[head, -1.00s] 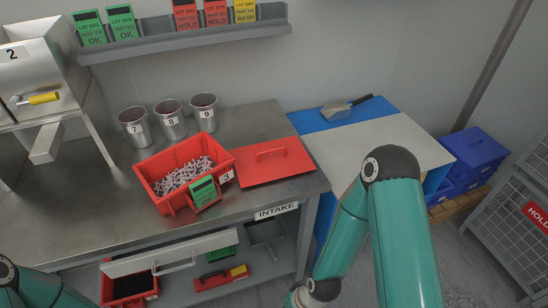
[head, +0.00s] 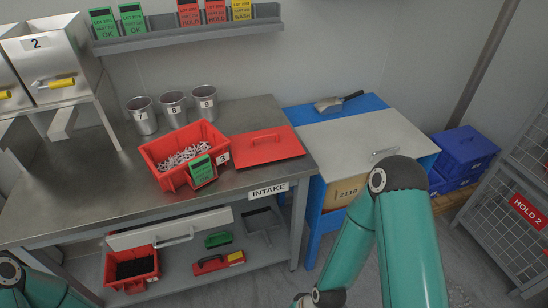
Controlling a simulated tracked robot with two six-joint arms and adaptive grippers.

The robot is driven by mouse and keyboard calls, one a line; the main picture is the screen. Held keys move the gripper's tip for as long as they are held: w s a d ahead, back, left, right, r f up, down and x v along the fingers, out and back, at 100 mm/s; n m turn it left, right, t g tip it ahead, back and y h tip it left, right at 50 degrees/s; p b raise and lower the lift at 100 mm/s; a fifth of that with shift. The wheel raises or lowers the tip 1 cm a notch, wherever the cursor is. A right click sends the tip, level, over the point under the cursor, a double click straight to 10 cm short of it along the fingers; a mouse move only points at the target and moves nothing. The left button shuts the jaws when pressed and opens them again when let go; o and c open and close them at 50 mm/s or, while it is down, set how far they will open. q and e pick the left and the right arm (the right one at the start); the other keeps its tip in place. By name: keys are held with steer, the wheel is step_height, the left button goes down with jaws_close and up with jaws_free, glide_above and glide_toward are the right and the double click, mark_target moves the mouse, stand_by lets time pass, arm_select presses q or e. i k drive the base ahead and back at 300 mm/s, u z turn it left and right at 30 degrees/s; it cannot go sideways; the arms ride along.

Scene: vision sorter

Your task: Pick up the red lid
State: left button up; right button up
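The red lid (head: 275,146) lies flat on the steel bench, with its handle on top. It is right of a red bin (head: 150,160) full of small pale parts, which has a label 3 and a green OK tag (head: 202,170) on its front. My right arm's teal links stand at the lower right of the view, and its gripper is out of the frame. Only a piece of my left arm shows at the lower left corner, and its gripper is out of the frame too. Nothing is seen touching the lid.
Three metal cups (head: 174,108) stand behind the bin. A side table (head: 385,137) with a blue end carries a scoop (head: 338,102). A drawer (head: 168,228) sits under the bench, above a lower shelf with another red bin (head: 131,270). Blue crates (head: 468,150) stand at the right.

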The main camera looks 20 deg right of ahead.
mark_target(248, 150)
steer(key=u, duration=0.7)
steer(key=k, duration=0.1)
steer(key=z, duration=0.25)
steer(key=i, duration=0.15)
steer(key=u, duration=2.15)
steer(key=k, duration=1.55)
steer(key=z, duration=1.45)
steer(key=i, duration=1)
steer(key=z, duration=0.15)
